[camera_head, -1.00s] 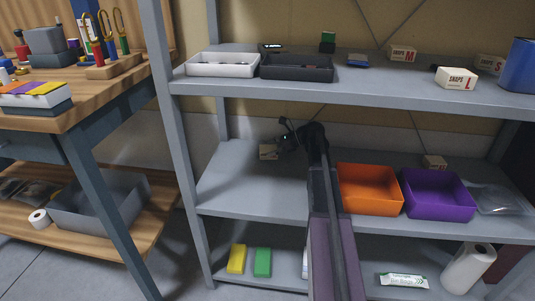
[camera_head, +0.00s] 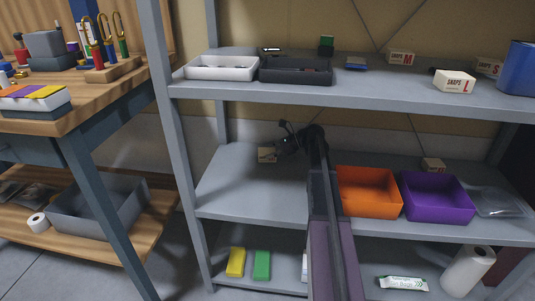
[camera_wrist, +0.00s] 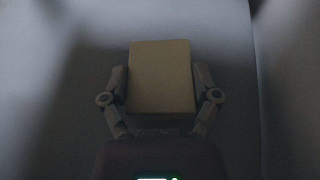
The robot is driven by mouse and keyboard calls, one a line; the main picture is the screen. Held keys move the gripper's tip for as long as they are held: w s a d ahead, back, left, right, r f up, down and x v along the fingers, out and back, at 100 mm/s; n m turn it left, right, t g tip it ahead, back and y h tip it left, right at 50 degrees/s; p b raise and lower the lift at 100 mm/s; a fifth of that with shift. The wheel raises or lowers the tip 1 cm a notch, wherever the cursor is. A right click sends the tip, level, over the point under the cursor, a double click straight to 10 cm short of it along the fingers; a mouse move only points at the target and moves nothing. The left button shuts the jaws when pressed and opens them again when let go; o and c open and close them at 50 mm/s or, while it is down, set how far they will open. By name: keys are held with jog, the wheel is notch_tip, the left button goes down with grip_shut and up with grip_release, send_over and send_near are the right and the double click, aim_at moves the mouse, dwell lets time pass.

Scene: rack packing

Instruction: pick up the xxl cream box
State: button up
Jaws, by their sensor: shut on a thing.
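The cream box (camera_head: 267,155) is on the middle shelf at the back left, beside my gripper (camera_head: 279,152) in the head view. Its lettering is too small to read there. In the wrist view the cream box (camera_wrist: 160,78) stands between the two fingers of my gripper (camera_wrist: 160,92), one finger against each side. My gripper is shut on it. In the head view my arm reaches over the middle shelf, and the gripper's fingers are partly hidden by its dark body.
An orange bin (camera_head: 368,205) and a purple bin (camera_head: 437,212) stand right of my arm on the middle shelf (camera_head: 240,195). A small cream box (camera_head: 433,165) sits behind them. The upper shelf (camera_head: 400,90) overhangs. Left of the box the shelf is clear.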

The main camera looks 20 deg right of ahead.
aim_at(269, 151)
notch_tip(269, 151, up, 4)
jog(key=p, duration=0.3)
jog(key=shift+f+p, duration=0.2)
jog(key=shift+p, duration=0.1)
jog(key=s+a, duration=0.3)
jog(key=s, duration=0.1)
jog(key=s+a+r+p, duration=0.1)
jog(key=s+a, duration=0.2)
jog(key=s, duration=0.2)
jog(key=s+a, duration=0.3)
jog(key=s, duration=0.1)
jog(key=shift+s+r, duration=0.15)
